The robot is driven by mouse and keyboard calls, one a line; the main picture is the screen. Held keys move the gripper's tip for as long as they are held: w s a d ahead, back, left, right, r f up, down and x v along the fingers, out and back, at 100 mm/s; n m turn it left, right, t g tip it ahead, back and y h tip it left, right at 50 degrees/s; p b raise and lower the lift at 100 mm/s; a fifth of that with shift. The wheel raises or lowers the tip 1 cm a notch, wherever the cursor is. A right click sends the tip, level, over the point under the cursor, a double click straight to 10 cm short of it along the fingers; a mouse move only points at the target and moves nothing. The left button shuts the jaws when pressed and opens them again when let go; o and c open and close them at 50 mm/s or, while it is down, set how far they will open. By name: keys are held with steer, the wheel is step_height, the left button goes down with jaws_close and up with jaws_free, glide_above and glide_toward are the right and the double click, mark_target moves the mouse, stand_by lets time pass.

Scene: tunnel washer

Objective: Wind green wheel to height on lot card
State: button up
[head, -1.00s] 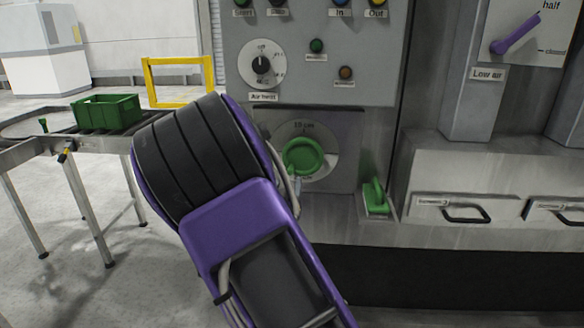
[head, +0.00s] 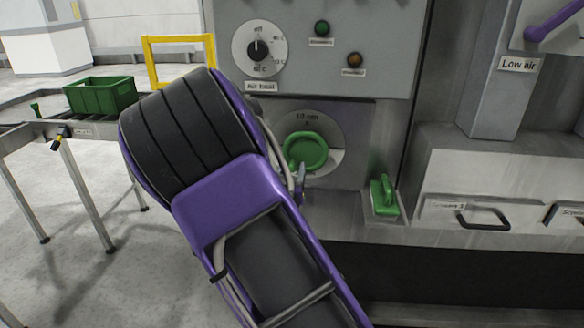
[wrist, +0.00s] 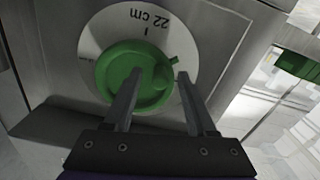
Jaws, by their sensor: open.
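The green wheel (head: 306,152) sits on a round pale dial on the machine front. The head view shows a label that looks like "10 cm" above it. No lot card is recognisable in view.
A green handle (head: 383,196) sticks out low to the right of the dial. A drawer handle (head: 483,219) is at right. A green crate (head: 101,96) is on the conveyor at left, before a yellow frame (head: 180,60).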

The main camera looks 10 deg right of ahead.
steer(key=shift+c, duration=0.4)
jaws_close()
steer(key=shift+d+f+n, duration=0.1)
steer(key=shift+n, duration=0.3)
steer(key=shift+s+d+f+n+p, duration=0.2)
steer(key=shift+d+n, duration=0.3)
steer(key=shift+n, duration=0.85)
steer(key=shift+s+d+f+n+p, duration=0.15)
steer(key=shift+d+n, duration=0.3)
steer(key=shift+n, duration=0.85)
steer(key=shift+s+d+f+n+p, duration=0.1)
steer(key=shift+s+d+f+n, duration=0.3)
steer(key=shift+n, duration=0.95)
steer(key=shift+w+d+r, duration=0.15)
steer(key=shift+w+d, duration=0.05)
